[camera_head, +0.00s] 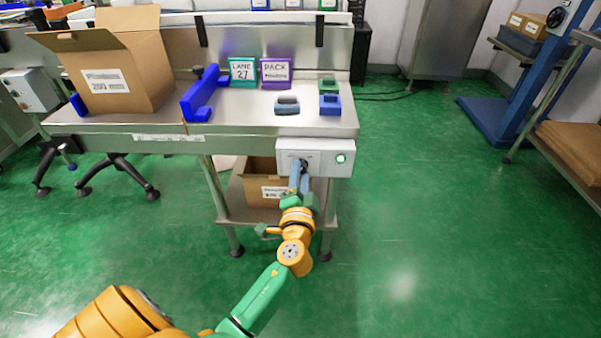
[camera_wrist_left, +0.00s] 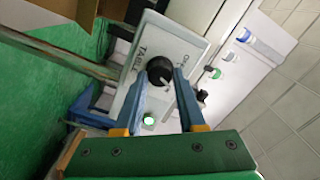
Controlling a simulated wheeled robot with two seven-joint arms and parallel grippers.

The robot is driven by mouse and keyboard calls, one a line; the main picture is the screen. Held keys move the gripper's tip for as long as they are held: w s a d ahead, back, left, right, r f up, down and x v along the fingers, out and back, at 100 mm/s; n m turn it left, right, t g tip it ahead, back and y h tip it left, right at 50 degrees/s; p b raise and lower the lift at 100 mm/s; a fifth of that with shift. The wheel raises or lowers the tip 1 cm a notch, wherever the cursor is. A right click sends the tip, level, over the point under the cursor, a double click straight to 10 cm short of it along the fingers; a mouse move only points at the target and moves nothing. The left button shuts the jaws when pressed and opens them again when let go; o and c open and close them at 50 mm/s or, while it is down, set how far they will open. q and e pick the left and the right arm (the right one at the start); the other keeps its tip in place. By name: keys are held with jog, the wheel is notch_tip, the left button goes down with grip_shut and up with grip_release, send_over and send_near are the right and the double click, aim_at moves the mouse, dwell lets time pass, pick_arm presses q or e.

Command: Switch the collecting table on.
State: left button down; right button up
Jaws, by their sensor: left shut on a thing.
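The steel collecting table (camera_head: 237,112) stands ahead, with a light grey switch box (camera_head: 324,146) on its front edge at the right. The box carries a black rotary knob (camera_wrist_left: 159,69) and a round lamp (camera_head: 340,158) that glows green; the lamp also shows in the left wrist view (camera_wrist_left: 149,121). My left gripper (camera_head: 299,174) reaches up to the box from the front. In the left wrist view its two blue fingers (camera_wrist_left: 161,78) are shut on the knob, one on each side. The knob's pointer direction is hard to tell. My right gripper is not in view.
On the table are an open cardboard box (camera_head: 105,75), a blue bracket (camera_head: 203,95), two signs (camera_head: 275,70) and small grey, blue and green blocks (camera_head: 329,103). Another carton (camera_head: 262,184) sits on the lower shelf.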

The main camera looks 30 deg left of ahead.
pick_arm(q)
jog(key=m+p, duration=0.1)
jog(key=m, duration=0.3)
jog(key=shift+f+m, duration=0.15)
jog(key=shift+m, duration=0.15)
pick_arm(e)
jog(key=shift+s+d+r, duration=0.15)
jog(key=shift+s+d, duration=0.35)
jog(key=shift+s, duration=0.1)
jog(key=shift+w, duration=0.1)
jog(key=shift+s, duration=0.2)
pick_arm(q)
jog(key=c, duration=0.7)
grip_release()
jog(key=shift+o, duration=1)
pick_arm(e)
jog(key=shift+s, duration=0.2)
